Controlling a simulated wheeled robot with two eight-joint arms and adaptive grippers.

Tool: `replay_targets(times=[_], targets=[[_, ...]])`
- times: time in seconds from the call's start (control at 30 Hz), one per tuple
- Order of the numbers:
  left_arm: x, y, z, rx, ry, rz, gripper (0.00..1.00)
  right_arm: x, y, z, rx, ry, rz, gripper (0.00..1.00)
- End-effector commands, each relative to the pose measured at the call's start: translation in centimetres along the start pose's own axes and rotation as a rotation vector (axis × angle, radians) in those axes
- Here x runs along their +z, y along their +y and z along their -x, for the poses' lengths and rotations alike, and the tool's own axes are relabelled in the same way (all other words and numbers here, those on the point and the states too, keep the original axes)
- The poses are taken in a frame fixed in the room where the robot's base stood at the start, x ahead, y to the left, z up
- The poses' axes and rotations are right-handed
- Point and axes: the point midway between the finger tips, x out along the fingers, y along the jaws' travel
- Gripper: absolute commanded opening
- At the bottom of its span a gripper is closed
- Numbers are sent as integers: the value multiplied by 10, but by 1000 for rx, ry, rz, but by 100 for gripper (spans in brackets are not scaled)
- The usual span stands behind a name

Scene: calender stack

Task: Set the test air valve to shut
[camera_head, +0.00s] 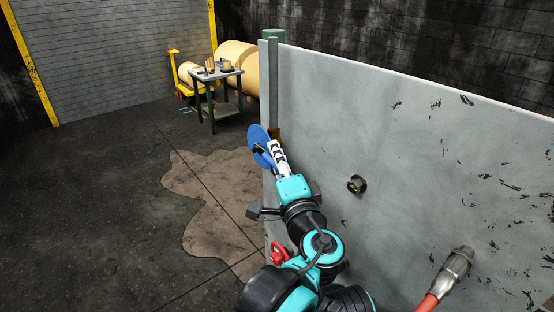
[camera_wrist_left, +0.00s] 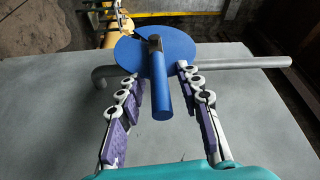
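A blue round disc (camera_head: 259,139) with a blue bar handle stands at the far left end of the grey panel in the head view; I see no label naming it the test air valve. In the left wrist view the disc (camera_wrist_left: 128,52) sits in front of a grey pipe, and its handle (camera_wrist_left: 161,92) points toward the camera. My left gripper (camera_head: 272,150) is at the disc. In the wrist view its two fingers (camera_wrist_left: 156,78) are spread, one on each side of the handle, with gaps visible. The head view partly hides the handle behind the gripper. My right gripper is not in view.
The grey panel (camera_head: 400,130) runs along the right of my left arm. A red handle (camera_head: 279,253) is low beside the arm. A red hose with a metal coupling (camera_head: 455,268) is at lower right. A small table (camera_head: 228,74) stands behind; the left floor is open.

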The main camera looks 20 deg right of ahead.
Motion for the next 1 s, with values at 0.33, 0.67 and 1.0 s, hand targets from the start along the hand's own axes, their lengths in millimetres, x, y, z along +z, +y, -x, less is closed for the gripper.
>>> replay_targets(times=[0.33, 0.67, 1.0], targets=[[-9, -50, -4, 0, 0, 0, 35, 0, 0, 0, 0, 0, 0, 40], [-17, -95, -8, -1, -1, -1, 35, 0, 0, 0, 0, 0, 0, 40], [-18, -99, -8, -1, -1, -1, 35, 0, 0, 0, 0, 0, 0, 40]])
